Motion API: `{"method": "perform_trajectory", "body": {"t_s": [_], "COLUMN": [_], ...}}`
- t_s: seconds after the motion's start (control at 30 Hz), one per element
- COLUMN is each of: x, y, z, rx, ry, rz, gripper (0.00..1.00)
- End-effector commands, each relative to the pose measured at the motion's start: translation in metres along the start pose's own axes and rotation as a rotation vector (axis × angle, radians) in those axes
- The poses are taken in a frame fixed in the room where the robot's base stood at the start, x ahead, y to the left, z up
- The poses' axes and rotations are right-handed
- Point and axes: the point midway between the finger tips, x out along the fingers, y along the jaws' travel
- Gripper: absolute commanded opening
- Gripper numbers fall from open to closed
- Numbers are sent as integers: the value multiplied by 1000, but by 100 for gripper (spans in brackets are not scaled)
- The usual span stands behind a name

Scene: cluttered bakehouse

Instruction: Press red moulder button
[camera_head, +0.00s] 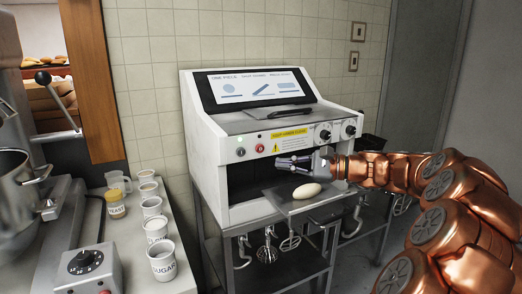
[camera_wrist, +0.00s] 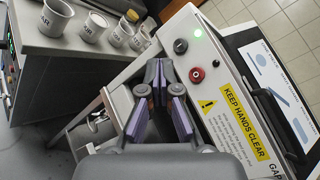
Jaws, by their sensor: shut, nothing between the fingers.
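The moulder (camera_head: 275,125) is a white machine with a control panel on its front. Its red button (camera_head: 260,148) sits left of the yellow warning label, and it also shows in the wrist view (camera_wrist: 196,74). My gripper (camera_head: 281,163) is shut and empty, held in front of the machine just below and to the right of the red button in the head view. In the wrist view the closed fingertips (camera_wrist: 158,64) lie to the left of the red button, apart from it in the picture. The exact depth gap cannot be told.
A pale dough piece (camera_head: 307,190) lies on the moulder's tray (camera_head: 290,207), below my gripper. Several labelled cups stand on the left counter (camera_head: 118,232).

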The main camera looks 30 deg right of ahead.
Motion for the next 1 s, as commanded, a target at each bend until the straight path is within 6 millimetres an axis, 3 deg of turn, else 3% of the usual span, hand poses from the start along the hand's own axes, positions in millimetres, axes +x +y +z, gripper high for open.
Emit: {"method": "perform_trajectory", "body": {"t_s": [0.27,1.0], "x": [8,60], "y": [-6,-43], "z": [-6,-42], "rx": [0,0], "ry": [1,0], "rz": [2,2], "gripper": [0,0]}}
